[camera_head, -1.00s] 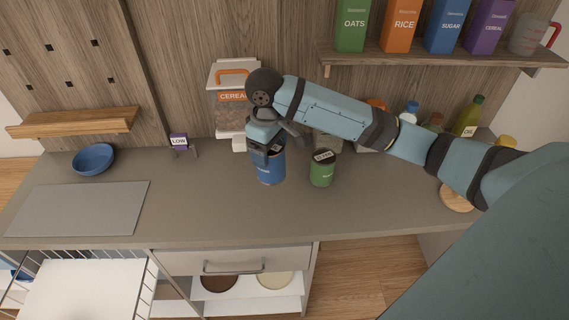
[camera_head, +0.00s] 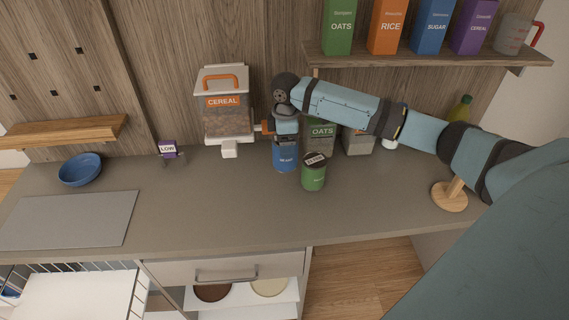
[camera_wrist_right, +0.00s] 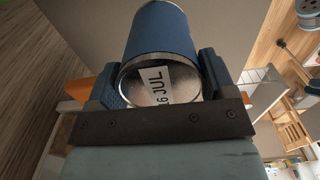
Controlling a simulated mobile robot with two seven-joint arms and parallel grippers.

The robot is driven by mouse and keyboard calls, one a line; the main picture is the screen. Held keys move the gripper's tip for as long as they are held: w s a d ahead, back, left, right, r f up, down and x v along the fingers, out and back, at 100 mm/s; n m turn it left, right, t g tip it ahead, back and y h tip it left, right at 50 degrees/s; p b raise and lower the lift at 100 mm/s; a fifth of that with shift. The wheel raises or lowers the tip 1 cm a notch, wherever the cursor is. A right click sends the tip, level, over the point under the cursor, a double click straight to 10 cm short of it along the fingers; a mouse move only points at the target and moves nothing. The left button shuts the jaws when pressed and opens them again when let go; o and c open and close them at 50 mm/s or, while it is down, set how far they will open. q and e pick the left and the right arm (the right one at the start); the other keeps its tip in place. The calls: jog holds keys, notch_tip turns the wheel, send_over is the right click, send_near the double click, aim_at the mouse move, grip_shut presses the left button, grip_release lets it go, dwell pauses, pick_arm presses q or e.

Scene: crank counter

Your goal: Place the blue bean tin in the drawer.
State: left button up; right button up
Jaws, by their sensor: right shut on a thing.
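The blue bean tin (camera_head: 286,158) is upright at the back of the counter, under my right gripper (camera_head: 286,138). In the right wrist view the tin (camera_wrist_right: 160,32) sits between the two fingers of the gripper (camera_wrist_right: 165,85), which is shut on it near its lid. A label reading "JUL" is on the lid. I cannot tell whether the tin's base touches the counter. The drawer (camera_head: 222,270) is below the counter's front edge and looks closed, with a metal bar handle (camera_head: 226,277). My left gripper is not in view.
A green tin (camera_head: 314,175) stands just right of the blue tin. A cereal dispenser (camera_head: 225,115) is to its left, and an oats container (camera_head: 320,135) behind. A wooden stand (camera_head: 450,196) is at right. The counter's front middle (camera_head: 215,210) is clear.

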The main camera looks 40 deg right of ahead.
aim_at(286, 164)
jog(key=shift+f+p, duration=0.3)
jog(key=shift+f, duration=4.1)
jog(key=o, duration=1.2)
jog(key=shift+f, duration=0.1)
